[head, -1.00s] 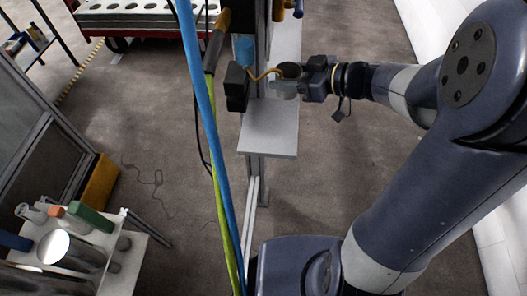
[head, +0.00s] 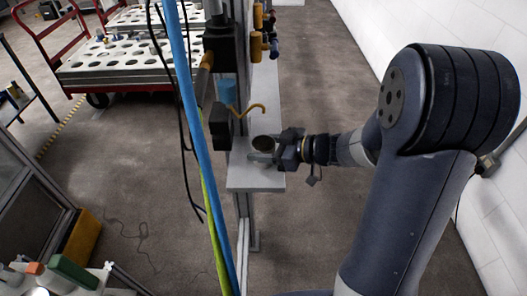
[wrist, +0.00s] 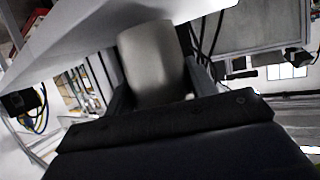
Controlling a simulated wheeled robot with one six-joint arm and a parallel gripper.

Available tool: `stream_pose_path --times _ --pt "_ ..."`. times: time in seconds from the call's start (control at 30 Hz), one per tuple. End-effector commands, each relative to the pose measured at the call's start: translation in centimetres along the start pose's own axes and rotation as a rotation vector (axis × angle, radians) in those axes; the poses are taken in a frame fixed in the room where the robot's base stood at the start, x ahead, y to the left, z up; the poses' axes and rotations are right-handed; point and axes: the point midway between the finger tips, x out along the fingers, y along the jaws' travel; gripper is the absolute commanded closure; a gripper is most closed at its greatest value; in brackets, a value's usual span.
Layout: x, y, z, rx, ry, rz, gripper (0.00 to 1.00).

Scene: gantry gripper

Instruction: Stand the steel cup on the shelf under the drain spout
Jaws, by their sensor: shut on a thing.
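The steel cup (head: 264,143) is upright, its dark open mouth facing up in the head view. My gripper (head: 274,153) is shut on it from the right. In the wrist view the cup (wrist: 155,60) is a plain grey cylinder between my two fingers. The drain spout (head: 250,108) is a thin yellow-orange hooked pipe; its bent tip shows just above the cup in the picture. The pale shelf (head: 255,181) lies below, with the cup over its far part. I cannot tell whether the cup's base touches the shelf; my gripper partly hides it.
A dark box (head: 220,126) and a blue cylinder (head: 227,92) are left of the spout. Blue and green hoses (head: 192,110) hang in front. Yellow and blue valves (head: 262,40) are above. The near part of the shelf is bare. A red trolley (head: 125,60) stands far left.

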Motion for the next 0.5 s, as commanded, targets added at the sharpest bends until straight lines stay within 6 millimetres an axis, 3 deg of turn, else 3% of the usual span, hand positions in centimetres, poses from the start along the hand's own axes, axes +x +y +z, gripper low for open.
stream_pose_path --times 0.43,0.47,0.5 --pt "0.32 -0.01 0.89 0.000 0.000 0.000 0.71" --pt "0.29 -0.01 0.81 -0.001 0.000 0.000 0.44" --pt "0.28 -0.01 0.79 -0.001 0.000 0.000 0.41"
